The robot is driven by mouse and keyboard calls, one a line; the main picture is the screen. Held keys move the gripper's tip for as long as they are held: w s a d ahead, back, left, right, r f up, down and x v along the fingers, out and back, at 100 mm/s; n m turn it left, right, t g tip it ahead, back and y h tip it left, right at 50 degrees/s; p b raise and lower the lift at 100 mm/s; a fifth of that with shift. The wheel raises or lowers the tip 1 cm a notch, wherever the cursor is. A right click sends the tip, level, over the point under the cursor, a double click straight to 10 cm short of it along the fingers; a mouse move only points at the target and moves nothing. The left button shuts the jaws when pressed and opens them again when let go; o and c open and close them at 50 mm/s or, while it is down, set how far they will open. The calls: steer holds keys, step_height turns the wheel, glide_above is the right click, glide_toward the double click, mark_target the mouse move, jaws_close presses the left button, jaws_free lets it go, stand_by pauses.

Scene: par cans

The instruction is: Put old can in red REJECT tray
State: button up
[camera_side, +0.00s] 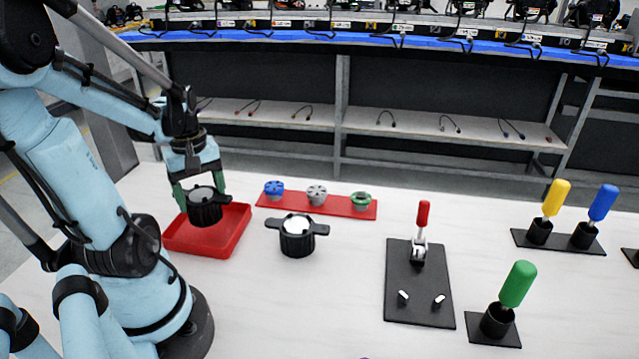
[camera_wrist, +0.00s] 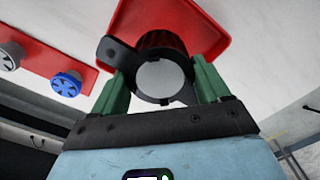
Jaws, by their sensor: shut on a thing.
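My gripper (camera_side: 199,194) has green fingers and is shut on a black can (camera_side: 205,210) with side tabs. It holds the can upright over the red tray (camera_side: 233,247), in the tray's left and back part. In the wrist view, the can (camera_wrist: 160,80) sits between the green fingers with the red tray (camera_wrist: 216,41) beyond it. Whether the can touches the tray floor cannot be told. A second black can (camera_side: 297,239) with side tabs and a pale top stands on the white table, right of the tray and apart from it.
A red strip (camera_side: 335,207) with blue, grey and green knobs lies behind the second can. A black plate (camera_side: 419,300) with a red-handled clamp (camera_side: 422,220) stands to the right. Green (camera_side: 517,285), yellow (camera_side: 556,198) and blue (camera_side: 602,203) handled tools stand in black holders farther right.

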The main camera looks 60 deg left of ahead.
mark_target(201, 195)
steer(key=shift+f, duration=1.65)
steer(key=shift+f, duration=0.2)
steer(key=o, duration=1.4)
steer(key=shift+r, duration=0.15)
step_height(201, 195, up, 12)
steer(key=shift+f, duration=0.1)
steer(key=shift+w+d+f+m+t, duration=0.35)
steer(key=shift+w+d+m+t, duration=0.85)
steer(key=shift+w+d+m, duration=1.6)
steer(key=shift+w+d+f+m+t, duration=0.35)
steer(key=shift+w+d+m+t, duration=1.25)
steer(key=shift+d+m, duration=2.05)
steer(key=shift+w+d+f+m+t, duration=0.35)
steer(key=shift+w+d+m+t, duration=0.45)
steer(key=shift+w+d+m, duration=2.5)
